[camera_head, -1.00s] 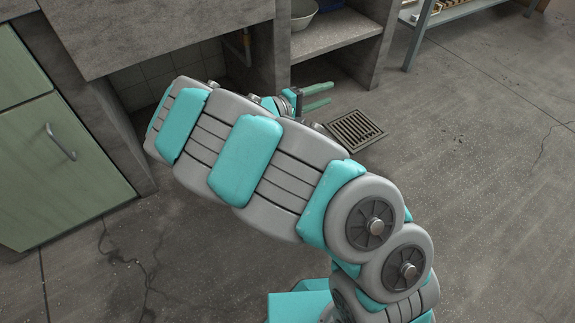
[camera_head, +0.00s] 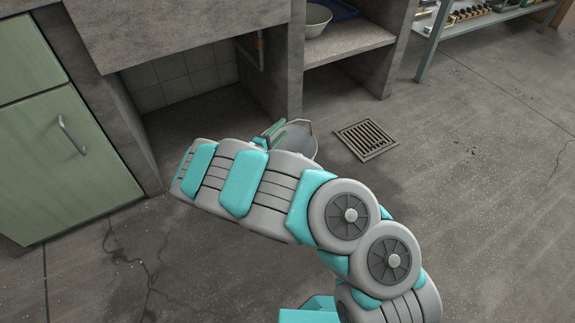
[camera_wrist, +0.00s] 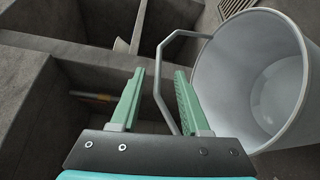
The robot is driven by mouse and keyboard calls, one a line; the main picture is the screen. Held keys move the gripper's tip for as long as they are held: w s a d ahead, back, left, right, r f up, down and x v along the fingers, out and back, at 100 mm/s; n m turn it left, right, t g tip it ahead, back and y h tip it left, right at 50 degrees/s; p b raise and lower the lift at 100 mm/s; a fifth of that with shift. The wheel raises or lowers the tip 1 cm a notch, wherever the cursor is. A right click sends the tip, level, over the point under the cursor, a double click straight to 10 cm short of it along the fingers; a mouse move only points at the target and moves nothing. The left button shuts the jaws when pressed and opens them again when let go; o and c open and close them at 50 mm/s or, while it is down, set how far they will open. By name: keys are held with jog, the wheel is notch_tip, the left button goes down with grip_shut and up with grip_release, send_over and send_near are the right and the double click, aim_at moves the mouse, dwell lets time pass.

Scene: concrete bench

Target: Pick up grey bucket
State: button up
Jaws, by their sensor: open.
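The grey bucket (camera_head: 303,143) stands on the floor in front of the concrete bench in the head view, partly hidden behind my arm. In the wrist view the bucket (camera_wrist: 262,75) fills the right side, its open mouth facing the camera. Its angular bail handle (camera_wrist: 159,85) stands out to the left. My gripper (camera_wrist: 160,74) is open, with green fingers on either side of the handle in the picture; I cannot tell whether they touch it. In the head view, the green fingers of my gripper (camera_head: 276,128) show at the bucket's left rim.
A floor drain grate (camera_head: 367,139) lies right of the bucket. Concrete bench walls stand behind, with a shelf (camera_head: 345,40) holding a bowl (camera_head: 317,18). A green cabinet (camera_head: 60,140) is at left. A metal rack (camera_head: 480,22) is at upper right. Floor at right is clear.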

jog(key=shift+x, duration=1.85)
jog(key=shift+r, duration=0.1)
grip_shut()
